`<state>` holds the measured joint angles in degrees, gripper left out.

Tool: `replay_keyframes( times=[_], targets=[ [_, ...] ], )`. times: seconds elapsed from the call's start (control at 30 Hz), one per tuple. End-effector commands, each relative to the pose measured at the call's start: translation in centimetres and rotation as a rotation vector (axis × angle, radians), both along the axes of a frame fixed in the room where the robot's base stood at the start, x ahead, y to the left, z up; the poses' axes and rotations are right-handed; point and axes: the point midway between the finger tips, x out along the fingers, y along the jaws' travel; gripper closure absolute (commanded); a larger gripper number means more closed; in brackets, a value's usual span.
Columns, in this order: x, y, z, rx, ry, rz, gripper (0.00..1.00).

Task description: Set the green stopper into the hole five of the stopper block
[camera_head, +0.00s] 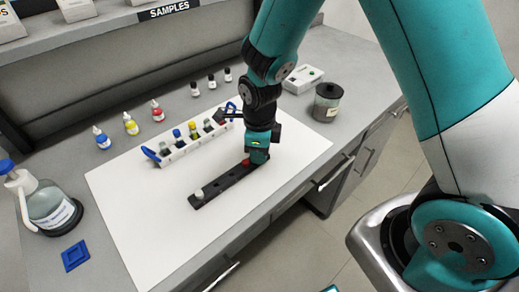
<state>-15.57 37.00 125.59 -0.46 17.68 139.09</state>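The stopper block (222,185) is a long black strip lying diagonally on the white mat. A white stopper (199,193) sits at its near left end. A red stopper (246,162) sits toward its far right end, beside my gripper. My gripper (259,157) points down over the far right end of the block, low and close to it. Its fingertips are too small and covered to tell whether they are open or hold something. I cannot make out the green stopper for certain; it may be hidden by the gripper.
A white rack (172,157) with blue ends holds several vials just behind the block. Dropper bottles (131,124) and small dark-capped vials stand farther back. The front mat is clear.

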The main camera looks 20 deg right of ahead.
Motion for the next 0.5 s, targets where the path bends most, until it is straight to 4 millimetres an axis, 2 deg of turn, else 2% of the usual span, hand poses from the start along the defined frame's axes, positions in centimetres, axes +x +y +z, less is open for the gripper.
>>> replay_keyframes(
  times=[0.37,0.5],
  targets=[
    [0.5,-0.3,-0.1,-0.007,-0.014,-0.006,0.6],
    [0.4,-0.2,0.8,-0.004,-0.013,-0.005,0.6]
  ],
)
